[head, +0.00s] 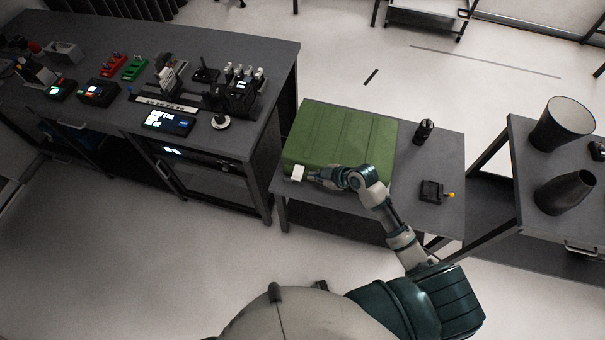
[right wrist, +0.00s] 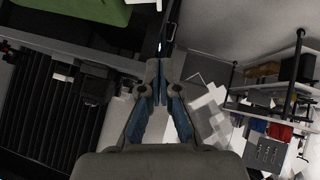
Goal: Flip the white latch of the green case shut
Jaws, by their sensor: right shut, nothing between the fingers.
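The green case (head: 345,135) sits closed on a small dark table. Its white latch (head: 297,173) shows at the front left of the case and appears to stick out from the front edge; its exact angle is too small to tell. My right gripper (head: 312,177) is shut and empty, just right of the latch at the front of the case. I cannot tell whether it touches the latch. In the right wrist view the shut fingers (right wrist: 160,82) point up the picture, and part of the green case (right wrist: 75,14) shows at top left. My left gripper is out of view.
The small table (head: 440,150) also holds a black cylinder (head: 423,131) and a dark device with a yellow knob (head: 432,191), both right of the case. A workbench (head: 250,52) with several tools stands left. Another table at right holds two dark vessels (head: 566,192).

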